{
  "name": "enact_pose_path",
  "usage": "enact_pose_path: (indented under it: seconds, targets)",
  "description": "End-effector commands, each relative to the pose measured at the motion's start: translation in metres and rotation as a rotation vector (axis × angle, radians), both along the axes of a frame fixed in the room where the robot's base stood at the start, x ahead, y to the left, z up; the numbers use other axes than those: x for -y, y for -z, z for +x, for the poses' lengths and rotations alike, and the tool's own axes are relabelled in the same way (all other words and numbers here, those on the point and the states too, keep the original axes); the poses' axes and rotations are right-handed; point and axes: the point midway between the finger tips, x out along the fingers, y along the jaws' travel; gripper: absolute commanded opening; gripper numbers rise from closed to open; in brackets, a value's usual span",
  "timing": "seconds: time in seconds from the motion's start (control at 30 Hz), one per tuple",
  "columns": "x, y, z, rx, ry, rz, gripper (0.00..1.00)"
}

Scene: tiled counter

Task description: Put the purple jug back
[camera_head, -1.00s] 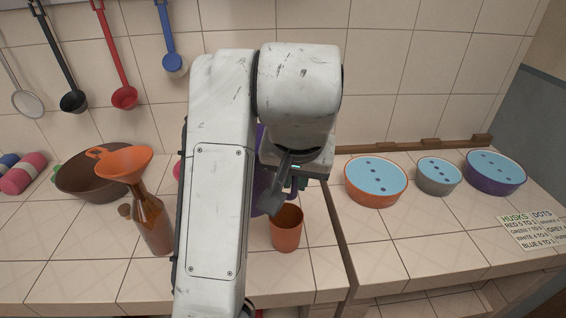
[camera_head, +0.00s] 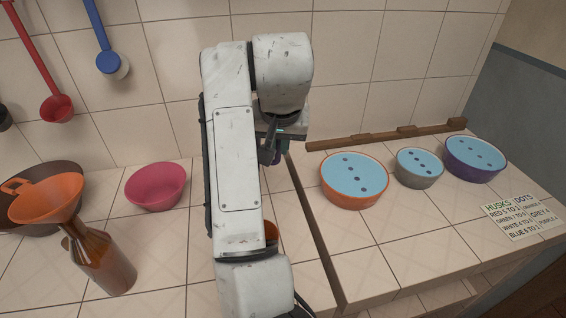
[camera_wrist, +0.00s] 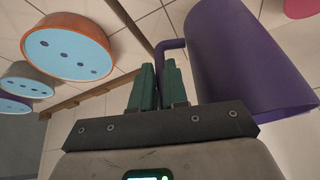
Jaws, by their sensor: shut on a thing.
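The purple jug (camera_wrist: 240,55) fills the upper right of the wrist view, with its thin bent handle on its left side. My gripper (camera_wrist: 158,85) has its green fingers shut on that handle. In the head view my gripper (camera_head: 268,152) is above the counter near the gap between the two counter sections. There my arm hides nearly all of the jug.
On the right counter stand an orange tub (camera_head: 352,202), a grey tub (camera_head: 418,180) and a purple tub (camera_head: 470,176), with a printed card (camera_head: 518,221). On the left are a pink bowl (camera_head: 157,187), a brown bottle (camera_head: 105,262) with an orange funnel (camera_head: 48,200), and a partly hidden orange cup (camera_head: 271,231).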

Motion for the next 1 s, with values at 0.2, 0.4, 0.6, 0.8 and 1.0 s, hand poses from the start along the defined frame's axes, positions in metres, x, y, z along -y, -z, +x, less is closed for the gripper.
enact_pose_path:
  seconds: [0.2, 0.4, 0.6, 0.8, 1.0]
  targets:
    - [0.006, 0.038, 0.028, -0.004, 0.0, -0.001, 0.0]
    - [0.008, 0.05, 0.038, -0.001, -0.001, 0.0, 0.0]
    - [0.009, 0.068, 0.042, -0.005, -0.002, -0.002, 0.0]
    - [0.009, 0.086, 0.043, -0.001, -0.001, -0.001, 0.0]
    - [0.009, 0.086, 0.043, -0.001, -0.001, -0.001, 0.0]
